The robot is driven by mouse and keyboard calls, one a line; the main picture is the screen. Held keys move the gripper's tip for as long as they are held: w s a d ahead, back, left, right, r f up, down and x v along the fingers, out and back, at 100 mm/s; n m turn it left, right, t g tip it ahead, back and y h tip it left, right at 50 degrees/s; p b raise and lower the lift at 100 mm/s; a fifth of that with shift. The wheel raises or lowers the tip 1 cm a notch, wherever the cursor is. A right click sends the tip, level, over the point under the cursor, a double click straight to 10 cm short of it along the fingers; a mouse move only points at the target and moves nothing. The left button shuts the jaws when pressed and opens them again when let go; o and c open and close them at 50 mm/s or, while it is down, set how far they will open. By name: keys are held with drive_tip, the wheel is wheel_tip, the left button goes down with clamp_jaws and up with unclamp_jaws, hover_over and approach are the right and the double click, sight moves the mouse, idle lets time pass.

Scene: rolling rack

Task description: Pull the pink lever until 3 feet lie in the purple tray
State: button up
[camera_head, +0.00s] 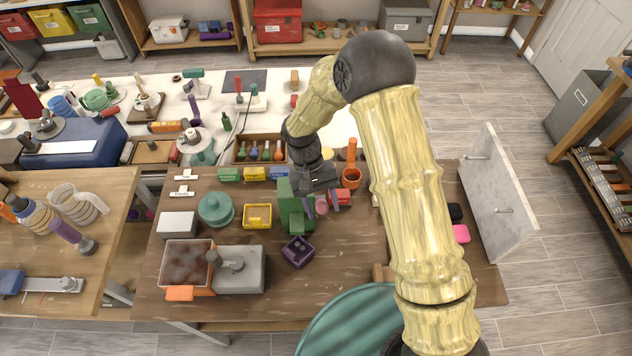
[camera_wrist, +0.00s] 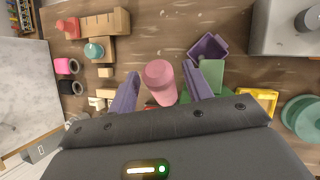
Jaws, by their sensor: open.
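The pink lever (camera_wrist: 161,82) shows in the wrist view as a thick round-ended bar between the two purple fingers of my gripper (camera_wrist: 160,74). The fingers are open, with a gap visible on each side of it. In the head view my gripper (camera_head: 321,202) is just right of the green dispenser (camera_head: 291,208) and hides much of the lever. The green body is partly hidden in the wrist view (camera_wrist: 211,74). The purple tray (camera_head: 287,257) sits on the table in front of the dispenser; it also shows in the wrist view (camera_wrist: 222,54). Small greyish pieces seem to lie in it; their count is unclear.
A yellow bin (camera_head: 257,216), a teal round pot (camera_head: 216,209) and a grey machine (camera_head: 240,275) stand left of the dispenser. An orange-red cup (camera_head: 351,178) is behind my gripper. A pale upright panel (camera_head: 497,195) stands at the right edge. Front table wood is partly clear.

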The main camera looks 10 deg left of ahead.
drive_tip(key=b+v, duration=0.5)
drive_tip(key=v, duration=1.2)
drive_tip(key=shift+d, duration=0.15)
drive_tip(key=s+d+f+m+t+y+b, duration=0.1)
drive_tip(key=s+d+f+t, duration=0.1)
drive_tip(key=d, duration=0.7)
drive_tip(key=s+d+f+m+t+y+b, duration=0.1)
drive_tip(key=s+d+f+m+t+b, duration=0.1)
drive_tip(key=s+d, duration=0.3)
drive_tip(key=s+d+f+m+t+y+b, duration=0.1)
drive_tip(key=s+d+f, duration=0.3)
drive_tip(key=d, duration=0.8)
drive_tip(key=shift+d+f+t+y+b, duration=0.35)
drive_tip(key=shift+f+t+y, duration=0.05)
drive_tip(key=shift+t, duration=0.5)
drive_tip(key=shift+c, duration=0.2)
drive_tip(key=shift+c, duration=1.3)
